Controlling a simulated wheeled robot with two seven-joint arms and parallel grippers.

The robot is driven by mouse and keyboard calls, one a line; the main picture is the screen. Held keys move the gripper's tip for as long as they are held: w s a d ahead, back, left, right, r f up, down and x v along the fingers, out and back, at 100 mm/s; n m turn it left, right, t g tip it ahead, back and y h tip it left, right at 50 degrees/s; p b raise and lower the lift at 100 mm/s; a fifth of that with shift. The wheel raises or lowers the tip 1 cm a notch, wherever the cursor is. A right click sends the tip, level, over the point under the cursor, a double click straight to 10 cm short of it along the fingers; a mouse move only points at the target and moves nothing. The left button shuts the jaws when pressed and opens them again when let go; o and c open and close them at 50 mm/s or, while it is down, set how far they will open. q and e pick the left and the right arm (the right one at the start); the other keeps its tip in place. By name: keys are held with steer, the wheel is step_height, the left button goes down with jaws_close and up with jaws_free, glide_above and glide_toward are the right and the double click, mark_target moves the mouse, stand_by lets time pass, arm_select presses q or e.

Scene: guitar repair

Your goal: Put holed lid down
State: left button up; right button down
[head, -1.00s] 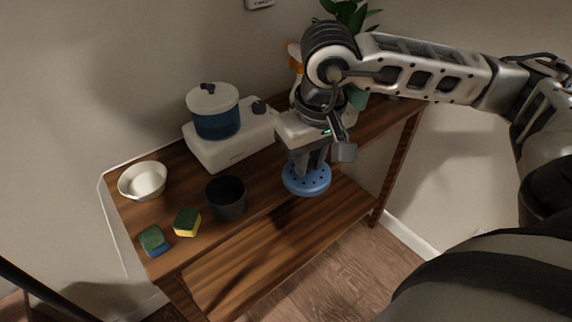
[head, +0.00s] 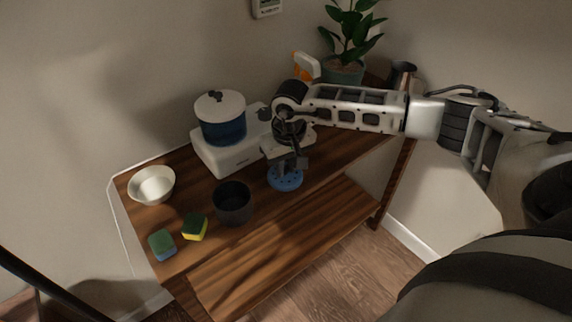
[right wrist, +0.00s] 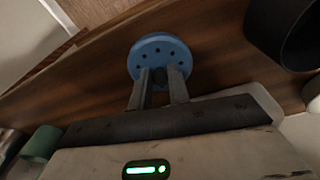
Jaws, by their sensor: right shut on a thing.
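The holed lid (head: 285,183) is a blue disc with a ring of small holes. It is at the wooden table's front part, right of the dark cup; I cannot tell whether it touches the tabletop. My right gripper (head: 287,168) is above the lid and shut on its middle part. In the right wrist view the two fingers (right wrist: 160,85) reach the near side of the blue lid (right wrist: 160,52), and its holes show around the rim. My left gripper is not in view.
A dark cup (head: 232,204) stands just left of the lid. A blue pot with a white lid (head: 221,118) sits on a white appliance (head: 222,155) behind. A white bowl (head: 152,185), two sponges (head: 195,227) and a potted plant (head: 345,70) are also on the table (head: 270,215).

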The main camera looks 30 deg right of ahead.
mark_target(289, 178)
steer(key=shift+f, duration=0.55)
steer(key=c, duration=1.3)
jaws_free()
steer(key=shift+r, duration=0.3)
steer(key=r, duration=0.4)
steer(key=s+r+b, duration=0.1)
steer(key=r, duration=0.6)
steer(key=shift+s+a+r, duration=0.15)
steer(key=shift+s+r, duration=0.05)
steer(key=shift+r, duration=0.15)
